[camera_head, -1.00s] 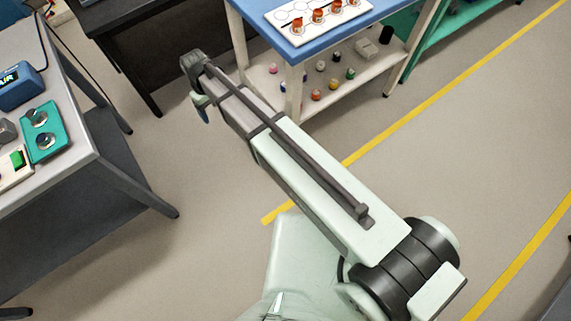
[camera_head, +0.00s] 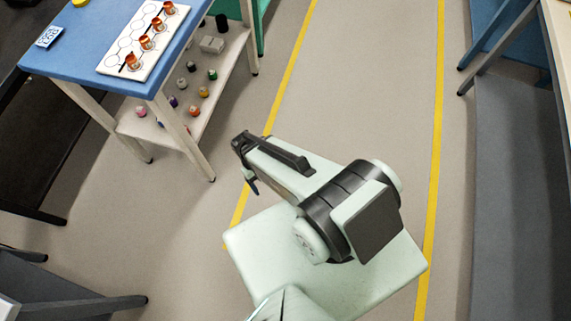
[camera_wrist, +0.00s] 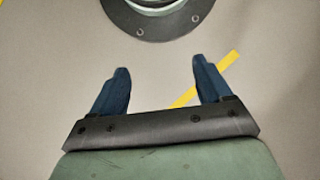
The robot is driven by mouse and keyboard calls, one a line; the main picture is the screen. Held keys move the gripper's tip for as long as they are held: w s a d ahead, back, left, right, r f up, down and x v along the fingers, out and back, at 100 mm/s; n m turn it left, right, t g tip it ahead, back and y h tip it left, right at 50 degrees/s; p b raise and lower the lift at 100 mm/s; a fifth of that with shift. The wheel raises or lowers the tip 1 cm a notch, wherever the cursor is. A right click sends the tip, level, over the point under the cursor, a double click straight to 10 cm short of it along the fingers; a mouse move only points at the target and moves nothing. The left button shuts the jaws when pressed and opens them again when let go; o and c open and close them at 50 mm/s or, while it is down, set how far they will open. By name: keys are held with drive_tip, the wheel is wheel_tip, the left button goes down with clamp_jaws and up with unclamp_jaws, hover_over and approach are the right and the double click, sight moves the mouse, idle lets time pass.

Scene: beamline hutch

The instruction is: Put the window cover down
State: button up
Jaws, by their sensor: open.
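My gripper (camera_wrist: 160,72) is open in the wrist view, with its two blue fingers apart and only bare floor between them. In the head view my gripper (camera_head: 252,187) shows as a small blue tip under the end of my arm, over the floor to the right of the blue-topped table. It holds nothing that I can see. I cannot make out a window cover in either current view.
The blue-topped table (camera_head: 82,58) bears a white tray (camera_head: 112,64) with several orange-topped pieces. Its lower shelf (camera_head: 130,121) holds small coloured bottles. A dark grey table (camera_head: 60,297) stands at lower left, another bench at right. Yellow lines (camera_head: 437,130) cross open floor.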

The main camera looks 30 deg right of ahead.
drive_tip(key=s+d+m+g+y, duration=0.1)
drive_tip(key=s+d+m, duration=0.1)
drive_tip(key=s+d, duration=0.3)
drive_tip(key=s, duration=0.4)
drive_tip(key=shift+s+f, duration=0.25)
drive_tip(key=shift+f, duration=0.15)
idle(0.5)
